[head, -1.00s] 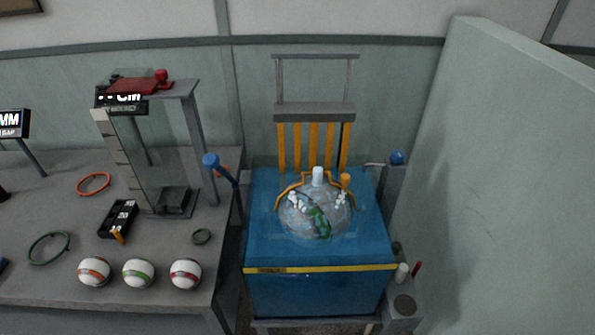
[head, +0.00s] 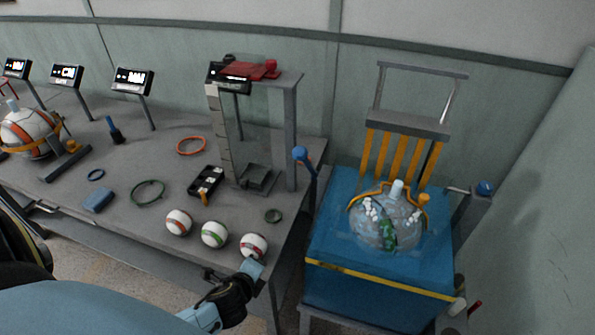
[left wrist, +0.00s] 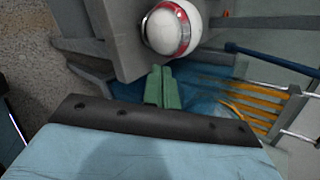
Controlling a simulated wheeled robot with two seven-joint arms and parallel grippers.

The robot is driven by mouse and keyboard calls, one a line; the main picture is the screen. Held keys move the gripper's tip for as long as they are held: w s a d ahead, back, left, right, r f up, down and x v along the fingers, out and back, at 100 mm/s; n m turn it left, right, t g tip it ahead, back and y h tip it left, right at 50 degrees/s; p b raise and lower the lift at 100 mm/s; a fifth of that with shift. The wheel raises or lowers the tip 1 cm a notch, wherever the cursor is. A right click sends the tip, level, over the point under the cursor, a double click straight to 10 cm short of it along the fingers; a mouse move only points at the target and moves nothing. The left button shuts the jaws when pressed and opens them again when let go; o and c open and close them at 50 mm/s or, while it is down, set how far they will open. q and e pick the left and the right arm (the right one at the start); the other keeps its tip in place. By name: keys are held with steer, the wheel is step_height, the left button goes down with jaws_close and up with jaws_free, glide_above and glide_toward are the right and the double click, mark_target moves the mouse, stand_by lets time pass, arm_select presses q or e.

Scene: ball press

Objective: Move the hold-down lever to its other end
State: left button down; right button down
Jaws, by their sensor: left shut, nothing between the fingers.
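A blue-knobbed lever (head: 301,153) stands upright on a dark rod between the grey table and the blue press tank. A second blue knob (head: 484,188) sits on a grey post at the tank's right side, with a short rod towards the tank. I cannot tell for certain which is the hold-down lever. My left gripper (left wrist: 158,85) is shut and empty, its green fingers together beside the table edge, close to the red-banded ball (left wrist: 172,27). In the head view my left arm reaches to that ball (head: 254,245), well short of both knobs. My right gripper is not in view.
The grey table (head: 110,215) carries balls, rings and a frame with a red top (head: 250,70). A narrow gap separates table and tank.

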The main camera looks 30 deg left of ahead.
mark_target(304, 163)
arm_select(q)
steer(key=w+r+m+t+h+p, duration=0.1)
steer(key=w+r+m+t, duration=0.25)
steer(key=r+m, duration=0.5)
steer(key=w+r+m+t+h, duration=0.1)
steer(key=w+r+m+t, duration=0.3)
steer(key=r+m, duration=0.45)
steer(key=shift+m+g, duration=0.3)
steer(key=shift+g, duration=0.15)
steer(key=shift+w+a+r+p, duration=0.1)
steer(key=shift+w+p, duration=0.25)
steer(key=shift+w, duration=3.1)
steer(key=shift+w+a+r+p, duration=0.1)
steer(key=shift+w+p, duration=0.2)
steer(key=shift+w, duration=3.15)
